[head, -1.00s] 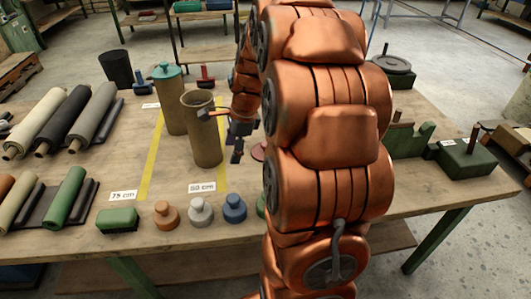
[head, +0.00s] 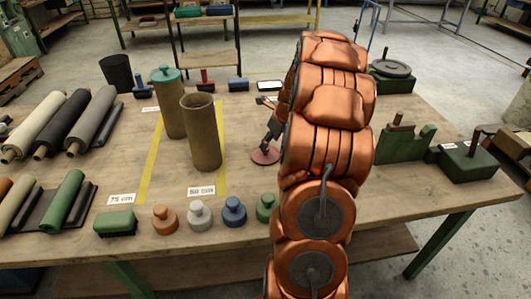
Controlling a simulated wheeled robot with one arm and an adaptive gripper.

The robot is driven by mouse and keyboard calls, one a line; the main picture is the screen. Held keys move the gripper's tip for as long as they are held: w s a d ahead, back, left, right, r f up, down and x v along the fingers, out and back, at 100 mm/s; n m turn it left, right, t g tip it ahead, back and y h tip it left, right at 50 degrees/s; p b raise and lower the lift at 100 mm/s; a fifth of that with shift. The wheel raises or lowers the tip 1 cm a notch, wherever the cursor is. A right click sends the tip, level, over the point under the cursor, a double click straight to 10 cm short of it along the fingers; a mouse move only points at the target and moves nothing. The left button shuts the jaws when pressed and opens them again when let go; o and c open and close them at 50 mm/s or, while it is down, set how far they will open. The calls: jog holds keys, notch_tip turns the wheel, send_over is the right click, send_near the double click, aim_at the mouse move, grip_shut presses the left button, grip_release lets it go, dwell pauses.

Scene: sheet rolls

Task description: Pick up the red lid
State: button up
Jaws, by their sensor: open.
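The red lid (head: 262,158) is a flat, dark red disc lying on the wooden table, right of the open brown tube. My arm hides part of its right side. My gripper (head: 267,146) is open, pointing down just above the lid; I cannot tell whether its fingers touch it. The open brown tube (head: 202,135) stands upright left of my gripper, without a lid. Another brown tube (head: 171,108) behind it wears a teal lid (head: 166,74).
Orange (head: 165,217), grey (head: 199,214), blue (head: 233,209) and green (head: 266,207) knobbed pieces line the table's front. Sheet rolls (head: 67,118) lie at left. Green fixtures (head: 405,146) stand at right. Bare table (head: 240,120) lies between the tube and my gripper.

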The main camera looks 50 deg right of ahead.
jog(key=shift+a+p+x, duration=0.1)
jog(key=shift+p+x, duration=0.15)
jog(key=shift+x, duration=0.85)
jog(key=shift+a+p+x, duration=0.15)
jog(key=shift+p+x, duration=0.05)
jog(key=shift+x, duration=0.9)
jog(key=c, duration=1.1)
